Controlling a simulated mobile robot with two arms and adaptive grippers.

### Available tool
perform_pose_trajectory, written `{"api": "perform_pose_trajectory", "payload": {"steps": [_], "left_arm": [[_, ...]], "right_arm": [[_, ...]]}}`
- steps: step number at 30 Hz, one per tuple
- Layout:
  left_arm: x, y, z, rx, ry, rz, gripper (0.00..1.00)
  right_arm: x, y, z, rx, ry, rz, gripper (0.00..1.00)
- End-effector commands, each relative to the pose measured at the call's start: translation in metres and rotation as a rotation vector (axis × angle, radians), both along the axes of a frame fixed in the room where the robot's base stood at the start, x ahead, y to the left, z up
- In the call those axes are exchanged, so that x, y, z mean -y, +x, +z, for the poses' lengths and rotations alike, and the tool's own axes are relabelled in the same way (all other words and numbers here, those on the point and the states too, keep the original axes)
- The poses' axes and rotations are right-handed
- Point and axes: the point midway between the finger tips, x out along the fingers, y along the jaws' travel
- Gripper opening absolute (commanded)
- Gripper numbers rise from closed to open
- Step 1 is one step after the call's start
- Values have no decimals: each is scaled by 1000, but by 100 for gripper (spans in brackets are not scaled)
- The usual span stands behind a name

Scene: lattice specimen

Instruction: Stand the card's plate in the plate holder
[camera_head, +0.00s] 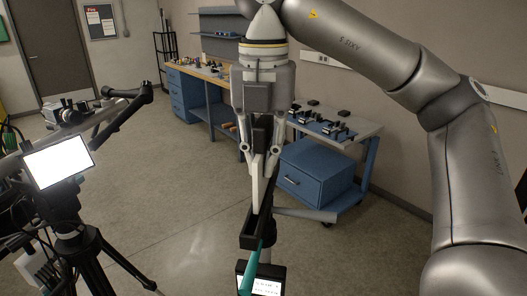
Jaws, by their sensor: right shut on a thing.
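My right gripper (258,206) points down in the middle of the view. Its fingers close together on a narrow black piece (251,241) at their tips. A teal strip (249,270) extends below the black piece, towards the bottom edge. I cannot tell whether the two are joined, or whether either is the plate or the holder. The text is too small to read. My left gripper is not in view.
A tripod (77,240) with a bright white screen (58,162) and dark equipment stands at left. A blue workbench (188,93) with small items is at the back. A blue wheeled cart (305,180) with dark parts on top is behind my gripper. Floor between is clear.

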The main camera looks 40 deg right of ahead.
Motion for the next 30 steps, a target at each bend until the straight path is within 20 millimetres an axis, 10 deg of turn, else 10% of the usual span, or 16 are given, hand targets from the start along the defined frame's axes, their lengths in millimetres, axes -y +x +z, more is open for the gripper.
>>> {"api": "perform_pose_trajectory", "payload": {"steps": [30], "left_arm": [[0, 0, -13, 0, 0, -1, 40]], "right_arm": [[0, 0, -20, -4, -1, 1, 0]]}}
